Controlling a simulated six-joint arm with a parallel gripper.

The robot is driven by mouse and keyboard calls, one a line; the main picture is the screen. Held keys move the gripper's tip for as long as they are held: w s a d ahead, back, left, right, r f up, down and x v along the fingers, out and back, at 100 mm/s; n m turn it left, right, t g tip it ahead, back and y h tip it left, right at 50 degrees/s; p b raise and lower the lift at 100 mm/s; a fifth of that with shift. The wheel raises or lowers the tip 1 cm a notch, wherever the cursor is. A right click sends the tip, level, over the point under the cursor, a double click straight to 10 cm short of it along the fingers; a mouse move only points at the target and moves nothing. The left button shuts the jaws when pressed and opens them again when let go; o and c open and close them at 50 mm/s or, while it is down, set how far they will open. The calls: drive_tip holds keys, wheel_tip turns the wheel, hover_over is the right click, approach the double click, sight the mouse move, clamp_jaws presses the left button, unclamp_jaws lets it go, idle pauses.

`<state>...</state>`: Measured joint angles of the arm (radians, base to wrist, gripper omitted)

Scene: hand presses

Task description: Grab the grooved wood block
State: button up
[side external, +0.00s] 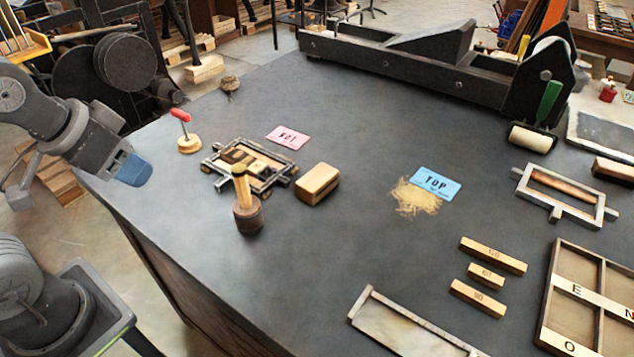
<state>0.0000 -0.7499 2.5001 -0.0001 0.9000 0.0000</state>
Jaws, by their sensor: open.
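The grooved wood block (318,184) is a small brown block with rounded edges and a dark groove along its side. It lies on the dark table near the middle left, just right of a metal frame and a mallet. My gripper (132,170) with its blue fingertips is at the far left, by the table's left edge. It is open, points down, and is well apart from the block. Nothing shows between its fingers, though the gap itself is hard to see.
A wooden mallet (248,212) stands upright front-left of the block. A metal frame (285,180) and red-handled tool (188,142) lie between gripper and block. A pink card (287,137) is behind; shavings (415,200) and a blue card (437,183) are right. The table's front middle is clear.

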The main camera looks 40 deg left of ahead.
drive_tip(key=shift+o, duration=0.2)
drive_tip(key=o, duration=0.7)
drive_tip(key=w+d+r+g, duration=0.1)
drive_tip(key=w+d+r, duration=0.1)
drive_tip(key=w, duration=0.5)
drive_tip(key=w+d+r+g, duration=0.2)
drive_tip(key=w, duration=0.5)
drive_tip(key=g, duration=0.3)
hover_over(317, 176)
wheel_tip(317, 176, down, 9)
drive_tip(key=shift+m, duration=0.4)
wheel_tip(317, 176, down, 8)
drive_tip(key=shift+s+r, duration=0.1)
drive_tip(key=shift+s, duration=0.05)
drive_tip(key=shift+f, duration=2.75)
